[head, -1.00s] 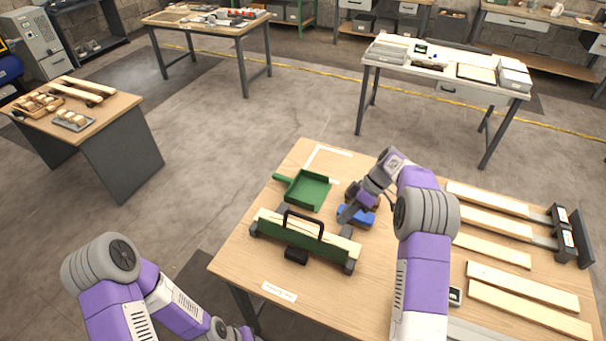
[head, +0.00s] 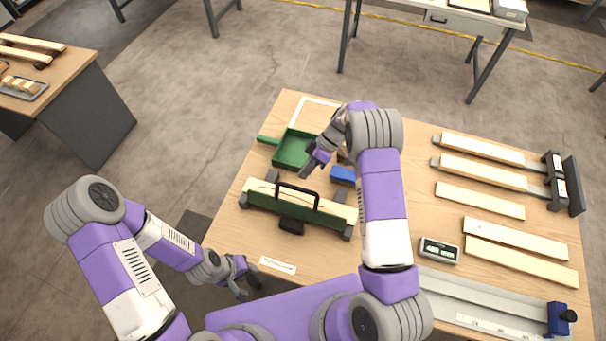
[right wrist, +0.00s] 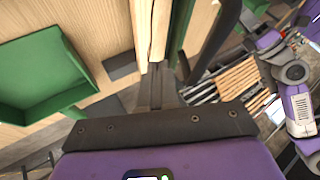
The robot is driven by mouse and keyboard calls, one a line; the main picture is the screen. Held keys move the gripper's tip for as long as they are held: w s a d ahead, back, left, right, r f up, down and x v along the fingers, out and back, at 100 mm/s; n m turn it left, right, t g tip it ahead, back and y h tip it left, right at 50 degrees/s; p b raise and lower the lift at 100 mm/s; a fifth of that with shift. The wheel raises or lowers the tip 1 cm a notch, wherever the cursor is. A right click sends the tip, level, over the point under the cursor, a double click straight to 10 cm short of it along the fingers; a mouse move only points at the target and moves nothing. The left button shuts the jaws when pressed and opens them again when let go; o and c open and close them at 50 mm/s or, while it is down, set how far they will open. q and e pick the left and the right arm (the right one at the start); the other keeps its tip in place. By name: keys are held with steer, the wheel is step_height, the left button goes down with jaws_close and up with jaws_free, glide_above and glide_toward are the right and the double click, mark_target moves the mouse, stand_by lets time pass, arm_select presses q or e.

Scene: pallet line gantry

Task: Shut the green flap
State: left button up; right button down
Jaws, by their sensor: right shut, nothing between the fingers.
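A long green flap (head: 269,209) with a black handle (head: 297,194) lies along the front of a low wooden unit on the workbench. In the right wrist view the green flap (right wrist: 183,28) is a narrow strip beside a pale wooden strip (right wrist: 151,25), with the dark handle (right wrist: 218,42) to its right. I cannot tell how far it stands open. My right gripper (head: 305,171) is shut and empty just behind and above the unit; its fingers (right wrist: 156,88) point at the wood. I cannot tell if they touch it. My left gripper (head: 246,285) is open and empty by the bench's front edge.
A green dustpan (head: 292,149) lies behind the unit, and a blue block (head: 342,174) is close to my right gripper. The bench's front left is mostly clear.

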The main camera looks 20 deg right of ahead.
steer(key=s+a, duration=0.1)
steer(key=s+r+p, duration=0.1)
steer(key=shift+s+a, duration=0.4)
